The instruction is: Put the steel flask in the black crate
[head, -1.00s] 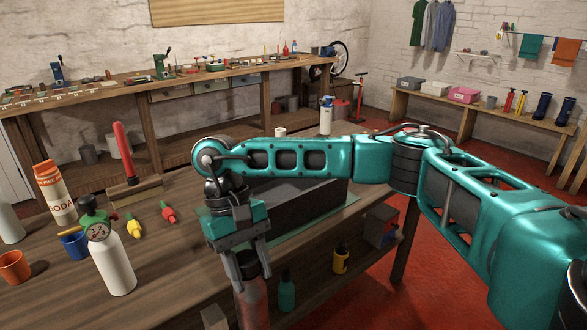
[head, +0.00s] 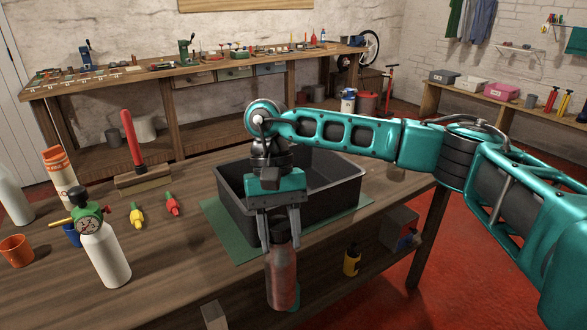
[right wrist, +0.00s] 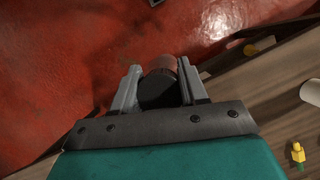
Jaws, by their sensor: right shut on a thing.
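The steel flask (head: 282,277) is a dull metal cylinder with a dark cap, hanging roughly upright in my right gripper (head: 280,238). The gripper is shut around its upper part. In the right wrist view the flask's dark cap (right wrist: 158,92) sits between the fingers (right wrist: 160,86). The black crate (head: 230,206) stands on the table, just behind the gripper in the head view. My right wrist and forearm hide part of its interior and back wall. The flask is outside the crate, at the table's front edge. My left gripper is not in view.
The crate rests on a green mat (head: 233,242) on the wooden table (head: 190,285). Red floor (head: 375,300) lies in front.

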